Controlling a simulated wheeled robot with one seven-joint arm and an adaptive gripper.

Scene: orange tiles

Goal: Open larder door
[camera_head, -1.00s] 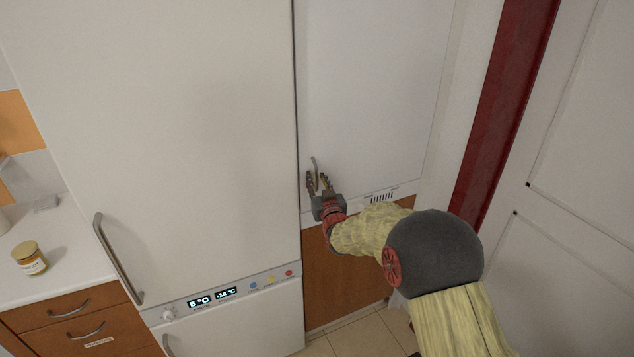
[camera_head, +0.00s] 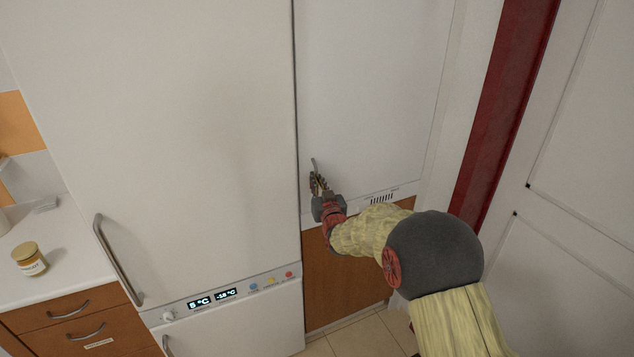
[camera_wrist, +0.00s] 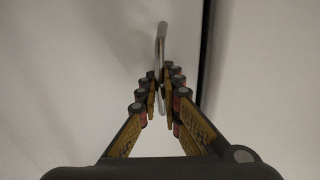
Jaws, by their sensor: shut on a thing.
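The larder door (camera_head: 370,90) is the tall white panel right of the fridge in the head view, and it stands closed. Its small metal handle (camera_head: 314,164) is near the door's lower left edge. My gripper (camera_head: 318,184) is at this handle with its fingers closed together. In the wrist view the handle (camera_wrist: 161,45) runs upright between the fingertips of my gripper (camera_wrist: 160,90), which are shut on it. The lower part of the handle is partly hidden by the fingers.
A white fridge (camera_head: 170,130) with a long handle (camera_head: 118,262) stands directly left. A counter with a jar (camera_head: 29,259) is at the far left. A dark red post (camera_head: 507,110) and a white door (camera_head: 575,190) bound the right side. A strip of tiled floor (camera_head: 360,337) shows below.

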